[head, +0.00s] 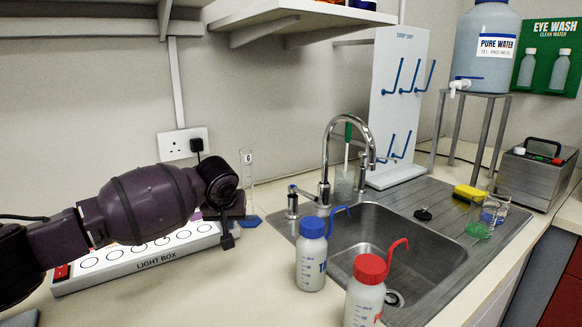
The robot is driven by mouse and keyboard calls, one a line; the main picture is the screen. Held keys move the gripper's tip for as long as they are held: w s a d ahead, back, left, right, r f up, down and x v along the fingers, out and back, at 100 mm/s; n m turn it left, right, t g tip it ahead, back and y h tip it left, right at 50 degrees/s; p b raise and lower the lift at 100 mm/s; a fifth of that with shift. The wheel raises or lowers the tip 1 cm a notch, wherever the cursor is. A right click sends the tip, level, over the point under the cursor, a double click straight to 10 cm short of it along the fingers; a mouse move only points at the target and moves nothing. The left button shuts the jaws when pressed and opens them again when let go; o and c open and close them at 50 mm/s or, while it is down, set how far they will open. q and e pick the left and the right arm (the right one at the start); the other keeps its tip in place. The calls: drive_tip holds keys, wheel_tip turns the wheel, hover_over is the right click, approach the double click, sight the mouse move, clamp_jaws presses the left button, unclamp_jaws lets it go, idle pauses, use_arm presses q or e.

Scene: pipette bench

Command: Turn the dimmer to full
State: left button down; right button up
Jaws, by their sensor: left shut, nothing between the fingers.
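The white light box (115,277) lies on the bench at the left, with a row of round marks on top and a red switch (62,271) at its left end. I cannot make out the dimmer; it may be hidden by my left arm or hand. My left arm reaches across above the box. My left gripper (228,238) is at the right end of the box, pointing down, shut and empty. I cannot tell whether its fingertips touch the box. My right gripper is not in view.
A measuring cylinder (247,170) on a blue base stands just behind my left gripper. The sink (432,262), with a tap (325,165), is to the right. A blue-capped bottle (311,262) and a red-capped bottle (364,298) stand at the sink's front left.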

use_arm(q)
drive_tip(key=shift+f, duration=0.15)
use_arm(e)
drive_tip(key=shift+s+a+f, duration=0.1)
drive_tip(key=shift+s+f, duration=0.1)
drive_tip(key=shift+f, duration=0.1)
use_arm(q)
drive_tip(key=shift+a, duration=0.1)
